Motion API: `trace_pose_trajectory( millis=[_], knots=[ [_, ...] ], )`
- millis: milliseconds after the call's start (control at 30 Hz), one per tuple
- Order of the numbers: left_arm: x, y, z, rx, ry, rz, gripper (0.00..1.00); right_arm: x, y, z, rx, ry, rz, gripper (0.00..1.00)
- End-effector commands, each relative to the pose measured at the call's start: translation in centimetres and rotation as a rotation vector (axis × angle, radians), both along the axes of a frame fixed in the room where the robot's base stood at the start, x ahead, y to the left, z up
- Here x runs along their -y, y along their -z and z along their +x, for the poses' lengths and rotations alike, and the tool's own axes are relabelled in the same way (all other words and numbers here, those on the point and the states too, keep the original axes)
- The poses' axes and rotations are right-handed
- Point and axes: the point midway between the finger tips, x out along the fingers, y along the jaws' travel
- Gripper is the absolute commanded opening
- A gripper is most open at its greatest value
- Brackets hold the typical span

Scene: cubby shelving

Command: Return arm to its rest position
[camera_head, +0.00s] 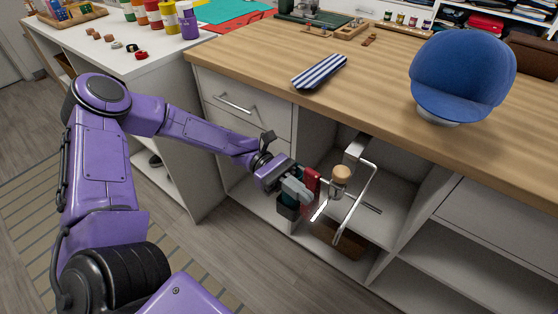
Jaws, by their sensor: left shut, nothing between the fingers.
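My left arm is purple and comes in from the left, bent at the elbow. Its left gripper (321,209) is in front of the open cubby under the wooden counter. The fingers are shut and hold nothing. A small jar with a cork-coloured lid (341,176) stands in the cubby, just right of the gripper. Dark red and teal items (311,183) show right behind the gripper and are partly hidden by it. My right gripper is out of the picture.
A bent white metal frame (358,200) stands beside the jar, close to the gripper. The counter edge (300,95) overhangs the cubby. Open floor (215,255) lies left of the cubby.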

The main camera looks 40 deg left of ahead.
Motion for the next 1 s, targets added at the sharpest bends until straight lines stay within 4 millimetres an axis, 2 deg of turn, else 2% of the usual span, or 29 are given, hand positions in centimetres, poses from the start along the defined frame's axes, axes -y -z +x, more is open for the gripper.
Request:
trace_pose_trajectory(
  millis=[33,67,200,333,500,733,800,867,933,1000],
  knots=[
    [-1.7,-0.7,0.1,-0.001,-0.013,-0.001,0.0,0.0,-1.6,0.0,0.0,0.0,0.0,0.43],
    [-2.6,-0.2,0.1,0.002,-0.014,-0.001,0.0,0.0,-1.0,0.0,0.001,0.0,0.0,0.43],
    [-6.7,-0.1,0.2,0.002,-0.015,0.0,0.0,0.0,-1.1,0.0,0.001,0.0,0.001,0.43],
    [-9.3,0.0,0.3,0.001,-0.011,0.001,0.0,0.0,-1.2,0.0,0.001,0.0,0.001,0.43],
    [-11.0,0.0,0.4,0.0,-0.01,0.0,0.0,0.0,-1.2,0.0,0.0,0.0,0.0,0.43],
    [-11.1,0.0,0.4,-0.001,-0.008,0.001,0.0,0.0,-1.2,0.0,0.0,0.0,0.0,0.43],
    [-10.6,0.2,0.5,-0.01,-0.011,0.014,0.0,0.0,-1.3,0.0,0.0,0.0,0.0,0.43],
    [-9.4,0.9,0.6,-0.034,-0.023,0.051,0.0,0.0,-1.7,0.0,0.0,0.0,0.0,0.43],
    [-7.1,2.7,0.8,-0.074,-0.049,0.141,0.0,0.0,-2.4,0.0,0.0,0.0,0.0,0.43],
    [-4.4,5.8,0.3,-0.104,-0.074,0.28,0.0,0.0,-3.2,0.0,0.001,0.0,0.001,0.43]
  ],
)
